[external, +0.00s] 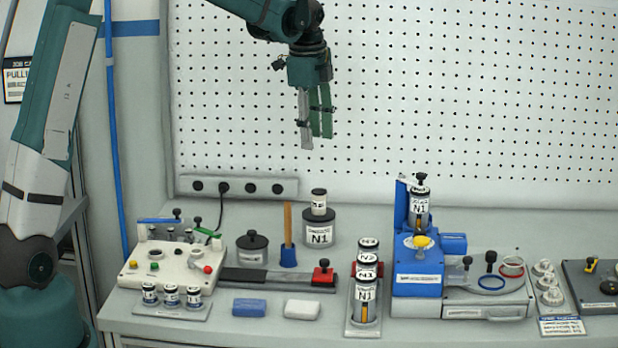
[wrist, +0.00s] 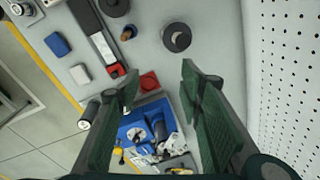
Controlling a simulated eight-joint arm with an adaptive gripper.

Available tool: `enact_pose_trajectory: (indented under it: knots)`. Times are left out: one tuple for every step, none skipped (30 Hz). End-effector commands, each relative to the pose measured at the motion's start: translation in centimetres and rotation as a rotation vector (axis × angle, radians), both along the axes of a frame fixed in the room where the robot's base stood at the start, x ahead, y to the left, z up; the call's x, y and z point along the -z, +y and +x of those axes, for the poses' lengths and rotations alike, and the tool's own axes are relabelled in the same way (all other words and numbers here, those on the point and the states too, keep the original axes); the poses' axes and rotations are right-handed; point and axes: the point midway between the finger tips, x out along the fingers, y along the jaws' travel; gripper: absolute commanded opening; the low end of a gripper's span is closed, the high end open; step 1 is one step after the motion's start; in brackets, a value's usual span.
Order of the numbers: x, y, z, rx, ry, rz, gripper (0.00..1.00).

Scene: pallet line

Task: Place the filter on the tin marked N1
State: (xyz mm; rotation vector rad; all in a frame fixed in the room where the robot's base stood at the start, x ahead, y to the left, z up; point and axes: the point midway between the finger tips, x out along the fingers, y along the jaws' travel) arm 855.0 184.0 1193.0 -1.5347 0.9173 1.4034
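My gripper (external: 316,138) hangs high above the bench near the pegboard, pointing down and empty. In the wrist view its two green fingers stand well apart (wrist: 160,71). A dark, wide tin marked N1 (external: 319,233) stands upright at the back of the bench below my gripper. A small black-and-white labelled canister (external: 319,203) sits on top of it. The tin also shows in the wrist view (wrist: 185,47). Other canisters marked N1 stand in the front rack (external: 365,303) and on the blue machine (external: 420,206). I cannot tell which item is the filter.
The blue machine (external: 417,284) stands right of the rack. An orange-handled tool (external: 288,228) stands upright left of the tin, beside a dark lidded pot (external: 252,248).

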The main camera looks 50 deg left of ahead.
Motion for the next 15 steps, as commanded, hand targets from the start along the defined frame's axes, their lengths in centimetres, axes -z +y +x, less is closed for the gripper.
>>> enact_pose_trajectory:
  knots:
    - [-0.8, -0.7, -0.9, -0.020, -0.010, -0.001, 0.37]
    - [-1.3, -1.0, -1.4, -0.035, -0.016, -0.002, 0.37]
    - [-1.8, -1.4, -1.9, -0.053, -0.026, -0.002, 0.37]
    - [-2.2, -1.7, -2.4, -0.067, -0.032, -0.003, 0.37]
    - [-2.6, -2.0, -2.9, -0.082, -0.038, -0.005, 0.37]
    - [-3.1, -2.4, -3.5, -0.100, -0.046, -0.006, 0.37]
    - [-3.5, -2.7, -4.0, -0.115, -0.054, -0.007, 0.37]
    - [-3.8, -3.0, -4.4, -0.128, -0.060, -0.008, 0.37]
    - [-4.3, -3.5, -5.1, -0.146, -0.068, -0.010, 0.37]
    - [-4.6, -3.8, -5.6, -0.161, -0.074, -0.013, 0.37]
    - [-5.0, -4.1, -6.1, -0.174, -0.081, -0.015, 0.37]
    - [-5.4, -4.5, -6.7, -0.193, -0.091, -0.017, 0.37]
    - [-5.8, -4.8, -7.2, -0.207, -0.098, -0.019, 0.37]
    - [-6.0, -5.1, -7.7, -0.221, -0.104, -0.022, 0.37]
    - [-6.4, -5.4, -8.4, -0.240, -0.112, -0.025, 0.37]
